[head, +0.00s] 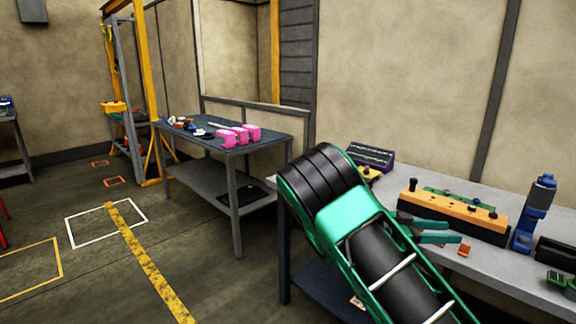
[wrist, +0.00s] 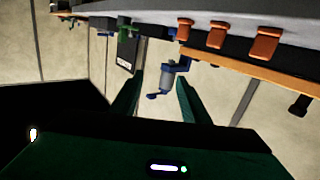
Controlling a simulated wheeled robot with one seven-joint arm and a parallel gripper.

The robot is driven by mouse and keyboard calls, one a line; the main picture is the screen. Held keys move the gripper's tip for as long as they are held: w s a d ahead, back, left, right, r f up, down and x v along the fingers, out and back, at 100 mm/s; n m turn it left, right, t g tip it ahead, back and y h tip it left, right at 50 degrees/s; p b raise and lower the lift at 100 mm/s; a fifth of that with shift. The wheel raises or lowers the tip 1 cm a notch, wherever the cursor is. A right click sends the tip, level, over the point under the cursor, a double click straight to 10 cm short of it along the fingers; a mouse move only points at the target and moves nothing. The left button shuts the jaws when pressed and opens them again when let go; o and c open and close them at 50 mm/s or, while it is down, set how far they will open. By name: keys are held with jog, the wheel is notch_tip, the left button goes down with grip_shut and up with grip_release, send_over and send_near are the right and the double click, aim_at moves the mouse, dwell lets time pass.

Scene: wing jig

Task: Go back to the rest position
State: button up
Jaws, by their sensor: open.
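My gripper (head: 458,231) is open in the head view, its two green fingers apart above the grey workbench (head: 490,262), in front of a long orange bar fixture (head: 450,213). In the wrist view my gripper (wrist: 160,82) also shows open, with nothing between its fingers. That view is turned over, with the bench edge along the top. A blue and grey upright device (wrist: 168,78) appears beyond the fingers; a similar blue device (head: 530,212) stands at the right of the bench in the head view. My arm hides part of the bench's left end.
A purple rack (head: 371,156) sits at the bench's back left. A second table (head: 265,147) with pink blocks (head: 238,135) stands left of my arm. The floor with a yellow stripe (head: 140,255) is open.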

jog(key=s+d+f+n+g+y, duration=0.1)
jog(key=s+d+n+g+y, duration=0.1)
jog(key=s+d+y, duration=0.45)
jog(key=s+d+f+n+g+y, duration=0.1)
jog(key=s+d+f+y, duration=0.15)
jog(key=s, duration=0.75)
jog(key=s+a+r+n+t+y, duration=0.1)
jog(key=s+a+n+y, duration=0.3)
jog(key=s, duration=0.5)
jog(key=s+a+r+n+t+y, duration=0.2)
jog(key=s+a, duration=0.4)
jog(key=s, duration=0.4)
jog(key=shift+s+a+r+n+t+y, duration=0.2)
jog(key=shift+a+r+n+t+y, duration=0.3)
jog(key=shift+n+y, duration=0.7)
jog(key=shift+d+r, duration=0.1)
jog(key=shift+d, duration=0.1)
jog(key=shift+w+f+g, duration=0.25)
jog(key=shift+w+g, duration=0.05)
jog(key=shift+w, duration=0.35)
